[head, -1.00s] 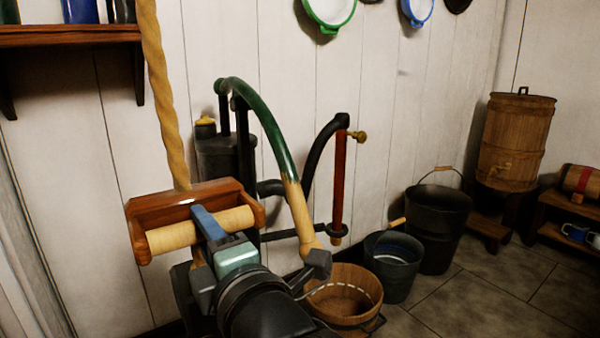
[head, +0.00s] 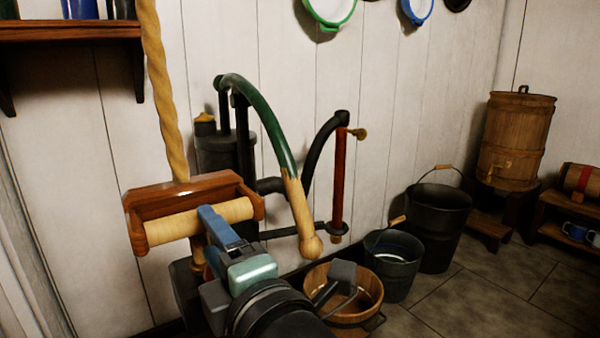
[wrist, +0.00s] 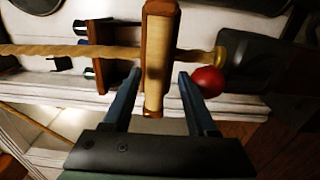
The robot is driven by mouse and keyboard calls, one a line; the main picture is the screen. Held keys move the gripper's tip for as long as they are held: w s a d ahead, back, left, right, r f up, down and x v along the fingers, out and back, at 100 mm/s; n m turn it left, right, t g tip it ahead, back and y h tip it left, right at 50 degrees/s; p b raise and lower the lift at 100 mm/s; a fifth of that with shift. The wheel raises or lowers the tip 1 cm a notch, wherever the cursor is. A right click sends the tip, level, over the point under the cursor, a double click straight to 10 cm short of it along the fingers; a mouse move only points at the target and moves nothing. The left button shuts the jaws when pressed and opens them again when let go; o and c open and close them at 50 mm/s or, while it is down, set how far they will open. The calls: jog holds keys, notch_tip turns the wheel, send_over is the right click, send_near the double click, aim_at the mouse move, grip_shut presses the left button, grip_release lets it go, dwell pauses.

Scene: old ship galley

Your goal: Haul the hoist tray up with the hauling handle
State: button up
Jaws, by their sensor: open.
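The hauling handle (head: 200,222) is a pale wooden bar in a reddish-brown wooden frame. It hangs from a thick twisted rope (head: 164,95) at the left of the head view. In the wrist view the handle (wrist: 154,80) lies between the fingertips of my gripper (wrist: 157,85), with a gap on each side. My gripper is open, its blue fingers on either side of the bar; in the head view one blue finger (head: 215,224) overlaps the bar. A red ball (wrist: 208,81) shows beside the right finger in the wrist view. I cannot make out the hoist tray.
A pump with a green curved lever (head: 262,112) stands just right of my gripper. A wooden bucket (head: 368,292) and two dark buckets (head: 395,275) stand on the floor. A barrel (head: 515,135) is at the far right. A shelf (head: 60,35) is at upper left.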

jog(key=b+v, duration=0.1)
jog(key=v, duration=0.6)
jog(key=shift+s+f+b, duration=0.15)
jog(key=shift+f+b, duration=0.05)
jog(key=shift+b, duration=0.15)
jog(key=shift+d, duration=0.1)
